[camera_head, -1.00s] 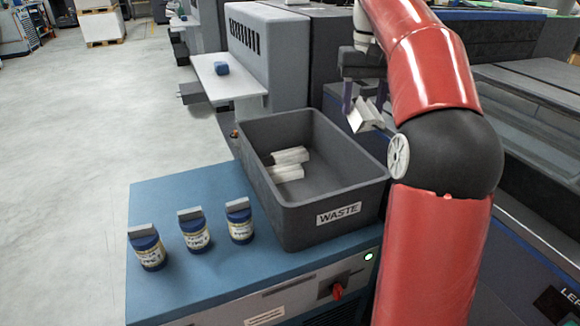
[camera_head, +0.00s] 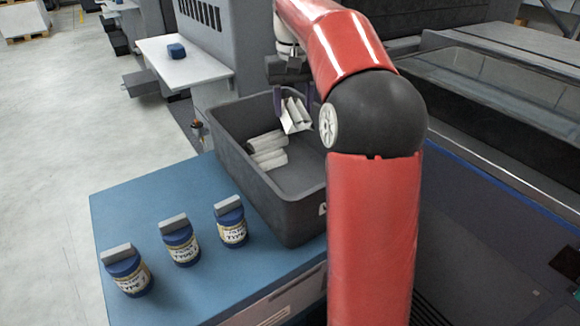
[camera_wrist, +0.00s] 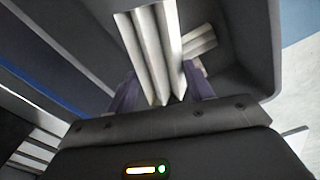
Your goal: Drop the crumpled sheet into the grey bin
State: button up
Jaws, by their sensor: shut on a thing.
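The crumpled sheet (camera_head: 295,116) is a white, folded piece. My gripper (camera_head: 293,103) is shut on it and holds it over the back right part of the grey bin. In the wrist view the sheet (camera_wrist: 152,50) stands between the two dark purple fingers of my gripper (camera_wrist: 160,88). The grey bin (camera_head: 253,186) stands on a blue-topped cabinet, open at the top. Its wall also shows in the wrist view (camera_wrist: 245,55). Other white crumpled pieces (camera_head: 267,150) lie on the bin floor. My red arm hides the bin's right side and most of its label.
Several blue jars stand in a row on the blue cabinet top (camera_head: 190,285): a left jar (camera_head: 130,277), a middle one (camera_head: 182,246) and a right one (camera_head: 231,227). A white shelf (camera_head: 190,65) with a small blue object (camera_head: 176,51) is behind. Grey machinery stands at right.

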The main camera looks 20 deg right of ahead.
notch_tip(320, 180, down, 2)
jog(key=shift+f+b, duration=0.1)
jog(key=shift+b, duration=0.65)
jog(key=o, duration=1)
jog(key=shift+o, duration=0.2)
notch_tip(320, 180, up, 8)
jog(key=p, duration=0.2)
jog(key=shift+p, duration=0.4)
